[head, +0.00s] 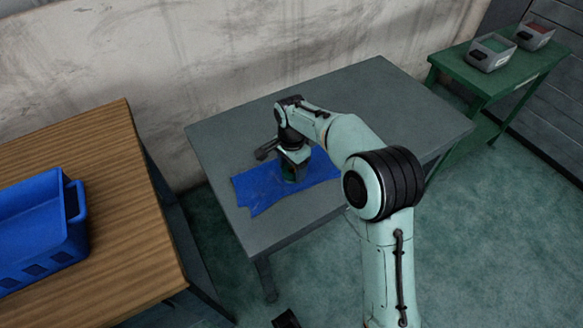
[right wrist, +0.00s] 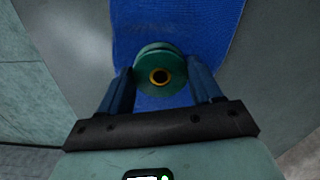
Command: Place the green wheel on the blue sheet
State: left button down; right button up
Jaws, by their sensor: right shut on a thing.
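The blue sheet (head: 258,192) lies on the grey table, with uneven edges; it also fills the middle of the right wrist view (right wrist: 205,28). My right gripper (head: 293,177) points down over the sheet. In the right wrist view its two fingers (right wrist: 159,70) are shut on the green wheel (right wrist: 151,58), one on each side. The wheel has a yellow ring around a dark hub hole. In the head view the gripper mostly hides the wheel. I cannot tell whether the wheel touches the sheet. My left gripper is not in view.
The grey table (head: 395,105) is bare at the back right. A dark part (head: 266,151) shows beside the gripper. A wooden table (head: 105,215) with a blue crate (head: 72,235) stands left. A green table (head: 500,82) with two small bins (head: 490,52) stands at the right.

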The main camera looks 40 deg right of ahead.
aim_at(292, 170)
jog(key=shift+f, duration=0.2)
jog(key=shift+s+a+f, duration=0.1)
jog(key=shift+f, duration=0.4)
grip_shut()
jog(key=o, duration=1.4)
grip_release()
jog(key=shift+s, duration=0.1)
jog(key=shift+o, duration=0.7)
jog(key=shift+f, duration=0.1)
notch_tip(292, 170, up, 14)
jog(key=p, duration=0.2)
jog(key=shift+w+f+p, duration=0.15)
jog(key=shift+w+p, duration=0.05)
jog(key=shift+p, duration=0.2)
